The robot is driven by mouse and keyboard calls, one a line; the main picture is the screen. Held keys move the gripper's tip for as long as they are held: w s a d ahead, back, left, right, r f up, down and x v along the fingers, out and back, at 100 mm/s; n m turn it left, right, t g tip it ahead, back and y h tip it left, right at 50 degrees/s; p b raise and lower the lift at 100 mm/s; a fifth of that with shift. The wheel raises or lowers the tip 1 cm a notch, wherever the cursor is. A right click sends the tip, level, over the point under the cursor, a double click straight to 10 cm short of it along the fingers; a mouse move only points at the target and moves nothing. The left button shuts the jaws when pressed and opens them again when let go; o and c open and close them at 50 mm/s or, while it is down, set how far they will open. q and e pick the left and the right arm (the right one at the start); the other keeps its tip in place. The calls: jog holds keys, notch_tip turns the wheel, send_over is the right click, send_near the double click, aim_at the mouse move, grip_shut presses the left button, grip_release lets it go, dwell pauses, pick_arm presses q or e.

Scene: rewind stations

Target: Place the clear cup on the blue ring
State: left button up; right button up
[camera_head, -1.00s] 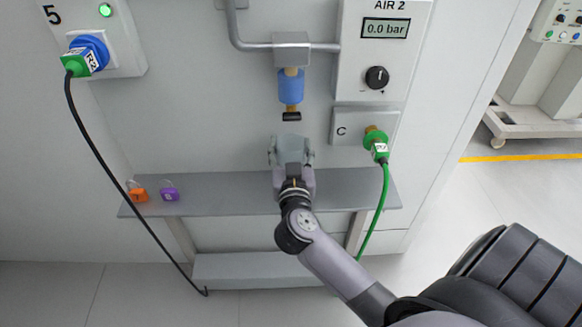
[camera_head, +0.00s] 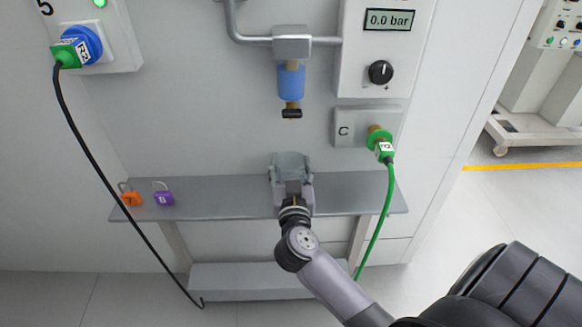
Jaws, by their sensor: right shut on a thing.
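The blue ring (camera_head: 291,80) is on a fitting that hangs from a grey block on the wall pipe. A brass and black tip sticks out below it. My right gripper (camera_head: 291,170) is shut on the clear cup (camera_head: 291,160), a pale grey see-through piece that shows between the fingers. Gripper and cup are below the fitting in the picture, apart from it, with the shelf behind them. The gripper hides the lower part of the cup. My left gripper is not in view.
A grey shelf (camera_head: 230,193) runs along the wall, with an orange padlock (camera_head: 131,198) and a purple padlock (camera_head: 163,198) at its left. A black cable (camera_head: 82,160) hangs at left, a green hose (camera_head: 385,205) at right. The gauge reads 0.0 bar.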

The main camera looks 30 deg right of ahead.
jog(key=shift+f, duration=0.1)
jog(key=o, duration=1)
